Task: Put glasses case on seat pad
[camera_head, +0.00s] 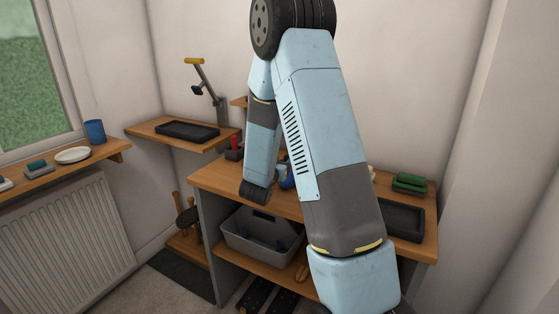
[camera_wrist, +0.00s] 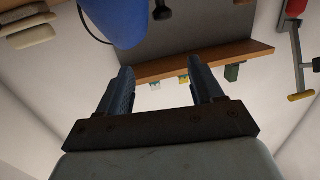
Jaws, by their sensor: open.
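My gripper (camera_wrist: 160,82) shows in the wrist view with its two fingers apart and nothing between them. In the head view my large arm covers the middle of the bench, and I cannot make out the fingers. I cannot pick out the glasses case or the seat pad with certainty in either view. A dark, flat, rimmed piece (camera_head: 403,220) lies at the right end of the bench. A similar dark piece (camera_head: 187,130) lies on the left wall shelf. A large blue thing (camera_wrist: 118,18) is close by at the top of the wrist view.
The wooden bench (camera_head: 215,178) has a grey caddy (camera_head: 262,232) on its lower shelf. A green-topped item (camera_head: 409,182) lies at its back right. A blue cup (camera_head: 95,131) and white plate (camera_head: 73,155) stand on the sill. A yellow-handled lever (camera_head: 196,63) rises above the wall shelf.

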